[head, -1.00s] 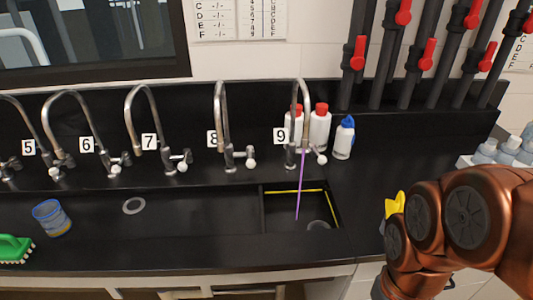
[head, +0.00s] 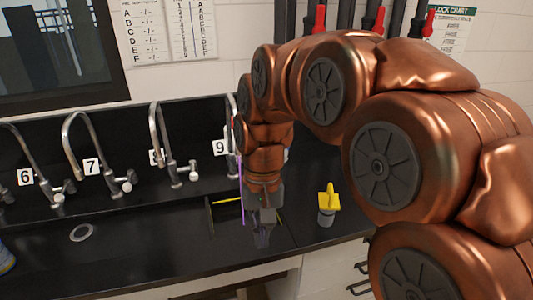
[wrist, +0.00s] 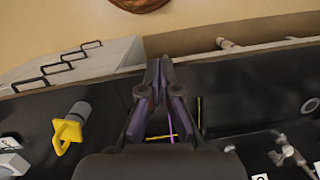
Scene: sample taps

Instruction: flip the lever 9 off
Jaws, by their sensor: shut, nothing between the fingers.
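The label 9 (head: 219,147) shows at the back of the counter in the head view. A thin purple stream (head: 242,190) falls just left of my gripper into the small basin with a yellow edge line (head: 228,201). My gripper (head: 262,238) points down over that basin, shut and empty. In the wrist view its fingers (wrist: 160,64) meet at the tips, and the purple stream (wrist: 171,126) shows beyond them. A tap fitting (wrist: 287,150) is at the lower right; its label is cut off.
Taps with labels 6 (head: 25,177) and 7 (head: 91,166) stand to the left, with another tap (head: 162,135) beside 9. A yellow-topped item (head: 328,203) stands on the counter right of my gripper. Red-handled pipes (head: 379,20) rise behind my arm.

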